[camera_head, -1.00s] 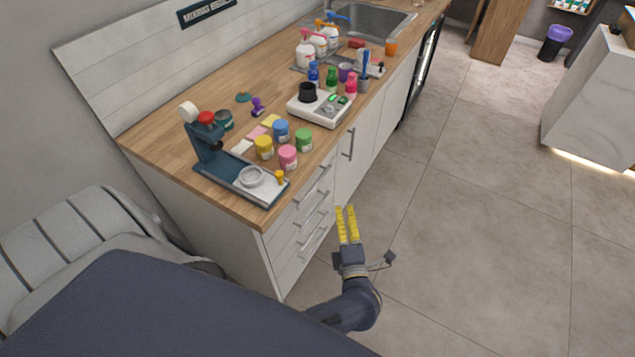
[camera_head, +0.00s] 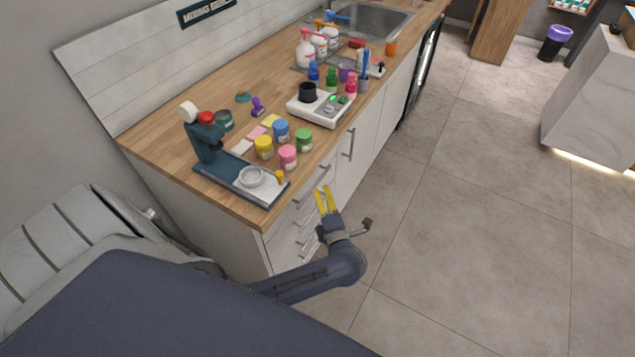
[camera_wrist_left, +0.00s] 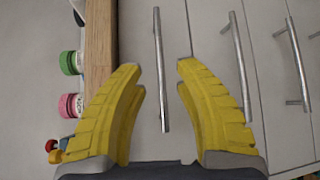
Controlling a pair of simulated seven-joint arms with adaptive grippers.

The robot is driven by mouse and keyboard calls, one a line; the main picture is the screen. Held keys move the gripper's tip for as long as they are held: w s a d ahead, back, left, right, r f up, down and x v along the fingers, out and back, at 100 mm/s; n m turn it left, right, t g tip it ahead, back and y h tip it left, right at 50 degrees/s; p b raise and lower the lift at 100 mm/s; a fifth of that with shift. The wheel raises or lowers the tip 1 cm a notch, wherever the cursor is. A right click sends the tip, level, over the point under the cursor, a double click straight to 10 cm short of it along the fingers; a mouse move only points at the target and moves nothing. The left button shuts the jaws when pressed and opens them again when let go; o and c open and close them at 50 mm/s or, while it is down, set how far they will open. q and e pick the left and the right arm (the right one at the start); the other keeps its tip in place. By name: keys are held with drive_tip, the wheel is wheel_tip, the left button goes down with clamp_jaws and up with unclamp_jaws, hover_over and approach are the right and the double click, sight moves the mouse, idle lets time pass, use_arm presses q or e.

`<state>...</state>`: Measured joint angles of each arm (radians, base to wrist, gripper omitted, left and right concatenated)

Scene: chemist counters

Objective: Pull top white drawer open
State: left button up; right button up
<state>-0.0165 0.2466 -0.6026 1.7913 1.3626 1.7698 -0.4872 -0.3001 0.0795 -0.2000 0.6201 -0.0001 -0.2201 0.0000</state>
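The top white drawer (camera_head: 295,207) is at the upper front of the white cabinet, just under the wooden counter edge, and looks shut. Its slim metal bar handle (camera_head: 307,193) shows beside my left gripper's fingertips. My left gripper (camera_head: 325,191) has yellow fingers and is open in front of the drawer. In the left wrist view, the handle (camera_wrist_left: 160,100) appears in the gap between the two spread fingers (camera_wrist_left: 161,68). The fingers are not closed on it, and I cannot tell how deep the bar sits between them. My right gripper is not in view.
Lower drawer handles (camera_wrist_left: 243,65) lie beside the top one. The wooden counter (camera_head: 170,140) above holds a blue stand (camera_head: 208,145), colored jars (camera_head: 288,153) and a white device (camera_head: 318,108). A cabinet door handle (camera_head: 351,144) is close by. The tiled floor (camera_head: 460,230) is clear.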

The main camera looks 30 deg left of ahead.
sight(317, 182)
use_arm(q)
drive_tip(key=x, duration=0.7)
drive_tip(key=shift+w+a, duration=0.15)
drive_tip(key=shift+o, duration=0.3)
clamp_jaws()
